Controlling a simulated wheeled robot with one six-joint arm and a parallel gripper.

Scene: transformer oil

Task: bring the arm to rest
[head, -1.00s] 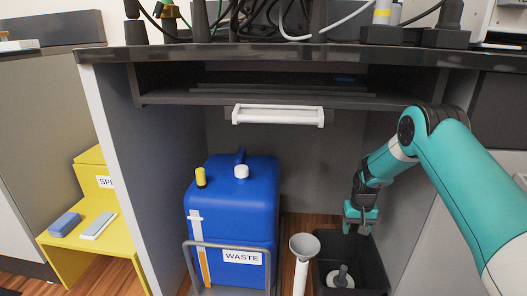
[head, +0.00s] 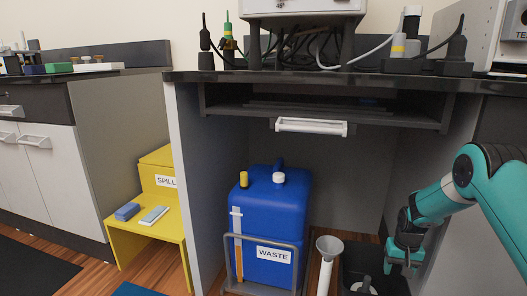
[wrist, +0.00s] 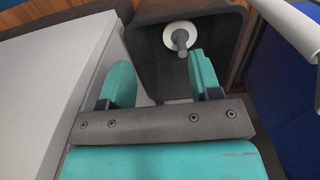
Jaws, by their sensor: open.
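My arm (head: 448,200) comes in from the right of the head view, teal and dark grey. My gripper (head: 404,262) hangs low at its end, over the right part of a dark bin. In the wrist view my gripper (wrist: 160,82) has its two teal fingers spread apart with nothing between them. Beyond the fingertips is the dark bin (wrist: 147,60), with a grey and white round piece with a stem (wrist: 180,38) inside it. The bin (head: 347,262) also shows in the head view, partly hidden by the gripper.
A blue waste container (head: 270,220) stands in a grey frame under the bench. A white funnel on a tube (head: 327,248) stands between it and the bin. A yellow spill stand (head: 150,232) is at left. The dark worktop edge (head: 350,78) and cabinet walls surround the arm.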

